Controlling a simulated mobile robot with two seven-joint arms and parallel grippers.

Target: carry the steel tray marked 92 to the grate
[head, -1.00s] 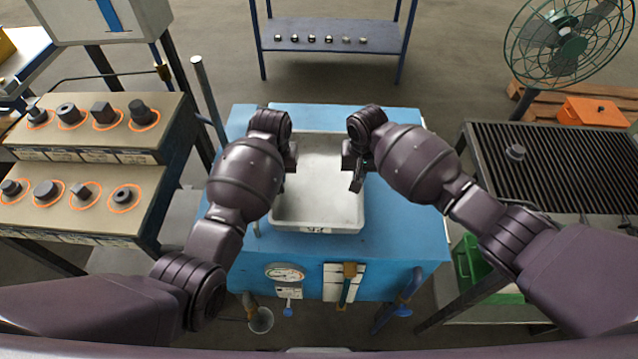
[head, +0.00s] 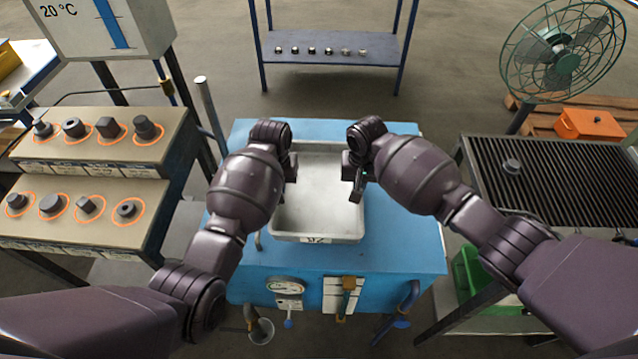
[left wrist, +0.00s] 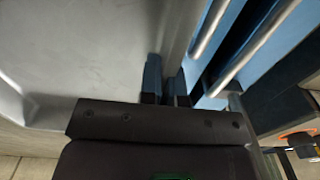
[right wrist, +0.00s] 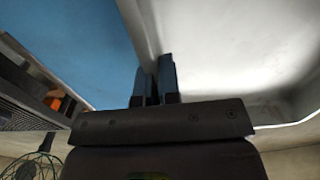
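The steel tray (head: 318,236) is a shallow pale metal pan over the blue bench, with a 92-like mark on its near wall. My left gripper (head: 290,172) is at its left wall; in the left wrist view its fingers (left wrist: 165,82) are closed about that wall. My right gripper (head: 354,178) is at the right wall; in the right wrist view its fingers (right wrist: 156,82) are closed about it. The tray looks empty and level. I cannot tell whether it rests on the bench.
The blue bench (head: 400,245) has a gauge and pipes in front. A stepped stand (head: 90,175) with dark parts in orange rings is at left. A blue shelf (head: 335,45) is behind. A green fan (head: 565,50) and an orange box (head: 592,124) are beyond the grate.

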